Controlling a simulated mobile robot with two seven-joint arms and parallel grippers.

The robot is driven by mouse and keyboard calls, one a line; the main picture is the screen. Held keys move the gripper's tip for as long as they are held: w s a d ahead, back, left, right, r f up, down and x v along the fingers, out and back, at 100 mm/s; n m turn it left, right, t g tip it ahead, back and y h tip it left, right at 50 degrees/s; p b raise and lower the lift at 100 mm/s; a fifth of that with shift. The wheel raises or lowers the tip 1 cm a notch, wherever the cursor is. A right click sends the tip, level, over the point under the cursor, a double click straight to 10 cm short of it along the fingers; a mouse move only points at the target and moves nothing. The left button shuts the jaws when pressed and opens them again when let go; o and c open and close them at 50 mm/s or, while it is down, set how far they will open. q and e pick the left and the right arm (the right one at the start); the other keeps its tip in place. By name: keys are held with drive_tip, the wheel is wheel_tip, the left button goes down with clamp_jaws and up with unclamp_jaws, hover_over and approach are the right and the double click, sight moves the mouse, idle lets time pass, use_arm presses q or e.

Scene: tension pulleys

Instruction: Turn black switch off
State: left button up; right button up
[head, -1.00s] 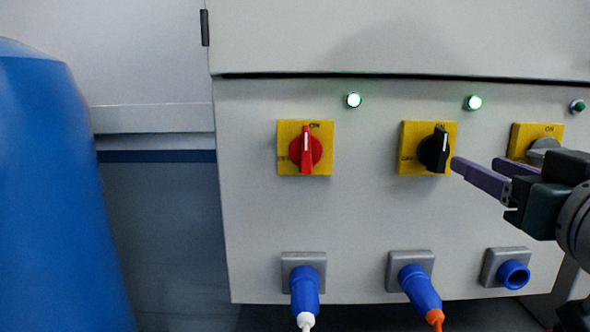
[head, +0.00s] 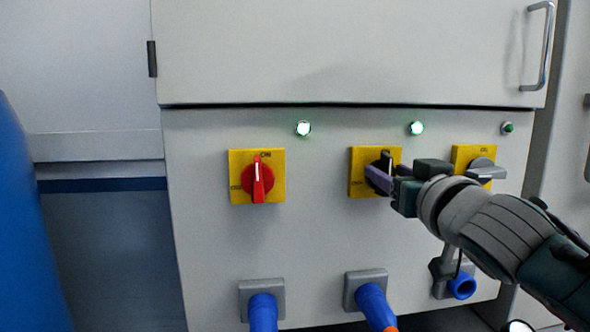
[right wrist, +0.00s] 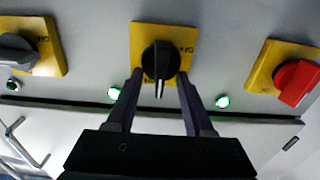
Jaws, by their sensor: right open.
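The black switch (head: 387,160) is a rotary knob on a yellow plate (head: 358,160) on the grey cabinet front. It also shows in the right wrist view (right wrist: 160,62), which sees the panel upside down. Its white mark points to the ON side, and the round lamp (head: 417,128) above it glows green-white. My right gripper (head: 379,174) is open at the black switch, partly covering it in the head view. In the right wrist view its two fingers (right wrist: 159,80) reach to either side of the knob, with visible gaps. My left gripper is not in view.
A red switch (head: 257,181) sits to the left and a grey switch (head: 482,167) to the right, close to my right wrist. Blue plugs (head: 371,304) stick out of sockets below. A blue rounded object (head: 25,230) stands at far left.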

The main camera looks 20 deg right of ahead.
drive_tip(key=shift+c, duration=0.4)
clamp_jaws()
drive_tip(key=shift+a+n, duration=0.1)
drive_tip(key=shift+n, duration=0.2)
drive_tip(key=n, duration=1.1)
drive_tip(key=a+f+n, duration=0.1)
drive_tip(key=n, duration=0.5)
drive_tip(key=shift+w+p, duration=0.15)
drive_tip(key=shift+p, duration=0.25)
drive_tip(key=shift+f+n, duration=0.1)
drive_tip(key=shift+n, duration=0.2)
